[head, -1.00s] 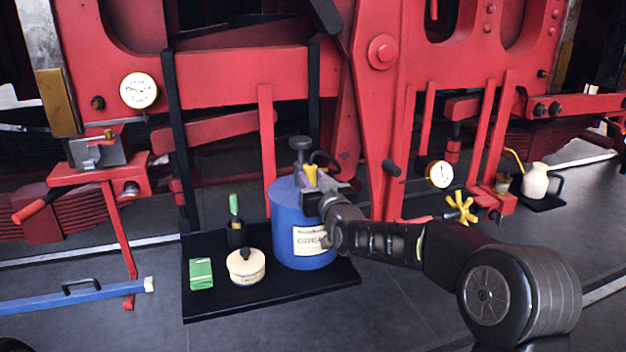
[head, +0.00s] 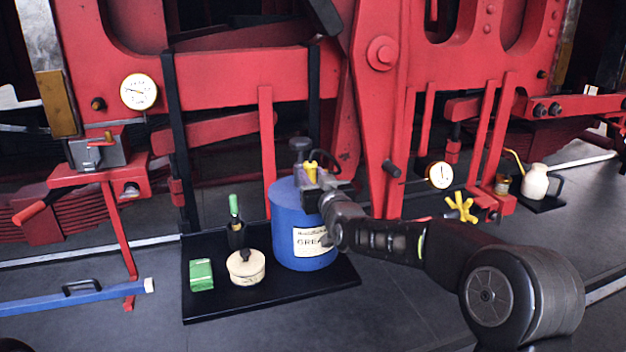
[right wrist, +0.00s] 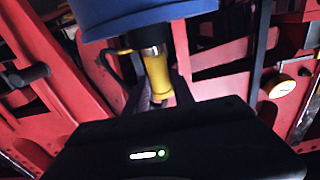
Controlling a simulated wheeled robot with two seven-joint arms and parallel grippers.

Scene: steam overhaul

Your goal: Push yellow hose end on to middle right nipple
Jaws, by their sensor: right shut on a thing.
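My right gripper (head: 312,182) is shut on the yellow hose end (head: 310,170), beside the top of the blue grease drum (head: 290,225) in the head view. I cannot tell which fitting is the middle right nipple, and no contact with a nipple is visible. My left gripper is not in view.
The drum stands on a black tray (head: 215,305) with a cream tin (head: 246,268), a green box (head: 201,274) and a green-topped bottle (head: 236,232). Red machine frames rise close behind. A yellow handwheel (head: 460,207) is right of the gripper. Open floor lies in front.

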